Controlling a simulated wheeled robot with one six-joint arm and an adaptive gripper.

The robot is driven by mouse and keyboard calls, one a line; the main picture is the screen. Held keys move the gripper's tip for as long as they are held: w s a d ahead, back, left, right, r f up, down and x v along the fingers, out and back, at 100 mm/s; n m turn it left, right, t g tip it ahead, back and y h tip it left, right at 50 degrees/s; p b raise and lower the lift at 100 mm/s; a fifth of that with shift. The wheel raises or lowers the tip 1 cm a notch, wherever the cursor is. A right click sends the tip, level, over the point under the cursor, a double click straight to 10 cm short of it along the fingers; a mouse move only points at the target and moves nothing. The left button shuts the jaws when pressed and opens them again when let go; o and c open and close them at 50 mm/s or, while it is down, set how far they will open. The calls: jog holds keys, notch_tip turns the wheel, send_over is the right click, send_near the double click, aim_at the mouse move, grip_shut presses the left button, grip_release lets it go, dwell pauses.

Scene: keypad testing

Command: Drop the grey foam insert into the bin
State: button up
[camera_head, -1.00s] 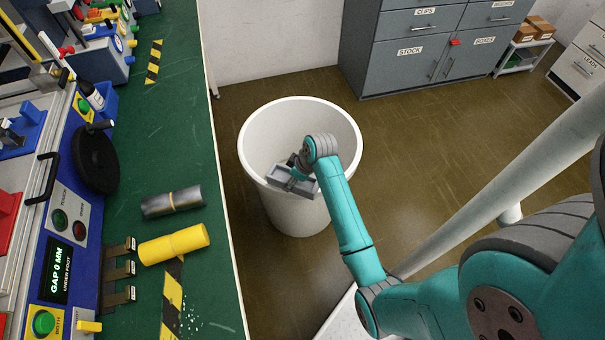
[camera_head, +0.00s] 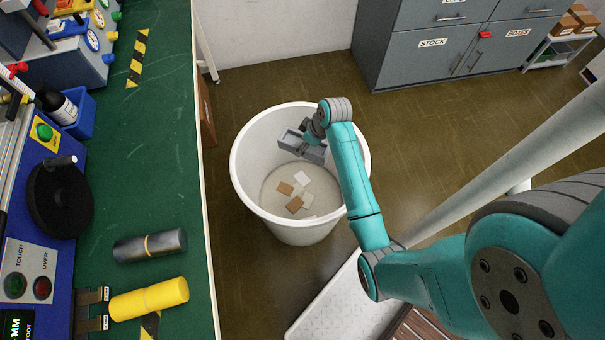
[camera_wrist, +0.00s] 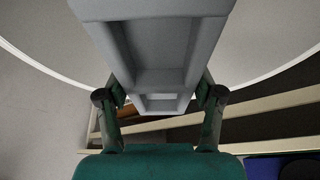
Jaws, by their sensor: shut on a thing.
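The grey foam insert (camera_head: 290,140) has box-shaped recesses and is held over the open mouth of the white round bin (camera_head: 243,180). My gripper (camera_head: 312,138) is shut on the insert, on the far right side of the bin's opening. In the wrist view the insert (camera_wrist: 152,35) fills the top middle, and the fingers of my gripper (camera_wrist: 160,100) stand on either side of its near end. The bin's rim (camera_wrist: 30,62) curves behind it. The exact height of the insert above the rim is hard to tell.
Several small white and brown scraps (camera_head: 295,203) lie on the bin's floor. The green bench (camera_head: 160,190) on the left holds a grey cylinder (camera_head: 150,246) and a yellow cylinder (camera_head: 149,298). Grey cabinets (camera_head: 420,65) stand at the back. Brown floor is open right of the bin.

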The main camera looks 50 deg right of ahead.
jog(key=shift+f, duration=2.5)
jog(key=o, duration=0.9)
jog(key=shift+o, duration=0.2)
jog(key=v, duration=1.2)
